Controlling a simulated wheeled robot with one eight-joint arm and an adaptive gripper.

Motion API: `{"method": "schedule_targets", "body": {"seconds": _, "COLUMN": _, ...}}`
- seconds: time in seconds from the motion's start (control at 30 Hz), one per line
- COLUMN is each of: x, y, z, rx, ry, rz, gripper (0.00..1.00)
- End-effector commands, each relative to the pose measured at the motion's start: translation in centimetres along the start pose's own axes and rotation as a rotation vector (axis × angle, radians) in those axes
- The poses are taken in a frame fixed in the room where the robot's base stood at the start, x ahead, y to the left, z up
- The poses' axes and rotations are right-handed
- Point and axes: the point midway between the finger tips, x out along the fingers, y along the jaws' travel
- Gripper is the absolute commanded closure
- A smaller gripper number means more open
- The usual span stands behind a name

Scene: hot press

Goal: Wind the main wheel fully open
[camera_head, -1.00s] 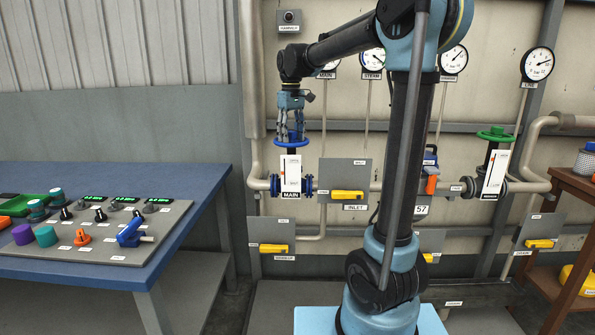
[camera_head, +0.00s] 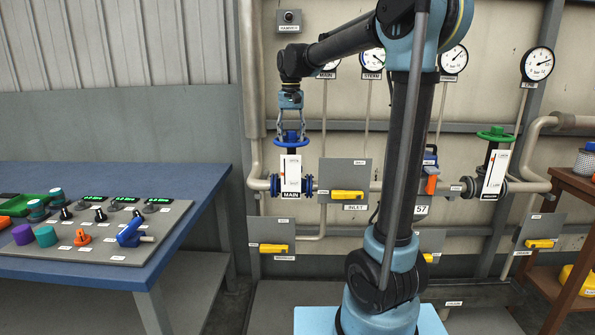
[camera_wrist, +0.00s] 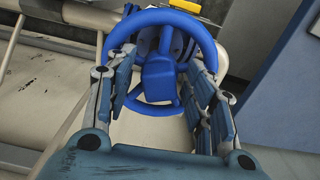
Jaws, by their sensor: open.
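The main wheel is a blue handwheel (camera_head: 291,142) on top of a valve above the white plate labelled MAIN (camera_head: 289,195). It also fills the upper middle of the wrist view (camera_wrist: 207,45). My gripper (camera_head: 291,134) points straight down over the wheel. In the wrist view my gripper's fingers (camera_wrist: 160,85) are spread apart on the left and right of the wheel, reaching its rim. I cannot tell whether they touch it. The white plate (camera_head: 291,172) under the wheel carries a small red mark near its lower part.
A green-wheeled valve (camera_head: 497,133) stands to the right. A grey panel with a yellow lever (camera_head: 347,194) is just right of the main valve. Gauges (camera_head: 453,60) hang above. A blue table with a control panel (camera_head: 100,230) is at the left. Pipes run along the wall.

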Motion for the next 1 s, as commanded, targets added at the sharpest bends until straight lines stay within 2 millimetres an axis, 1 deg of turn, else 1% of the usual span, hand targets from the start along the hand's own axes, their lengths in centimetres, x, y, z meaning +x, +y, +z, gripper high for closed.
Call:
{"method": "schedule_targets", "body": {"seconds": 0.3, "x": 0.02, "y": 0.00, "z": 0.06, "rx": 0.186, "ry": -0.001, "rz": 0.000, "gripper": 0.50}}
{"method": "schedule_targets", "body": {"seconds": 0.57, "x": 0.02, "y": -0.01, "z": 0.07, "rx": 0.256, "ry": -0.001, "rz": 0.000, "gripper": 0.50}}
{"method": "schedule_targets", "body": {"seconds": 1.0, "x": 0.01, "y": -0.02, "z": 0.06, "rx": 0.549, "ry": -0.001, "rz": 0.000, "gripper": 0.50}}
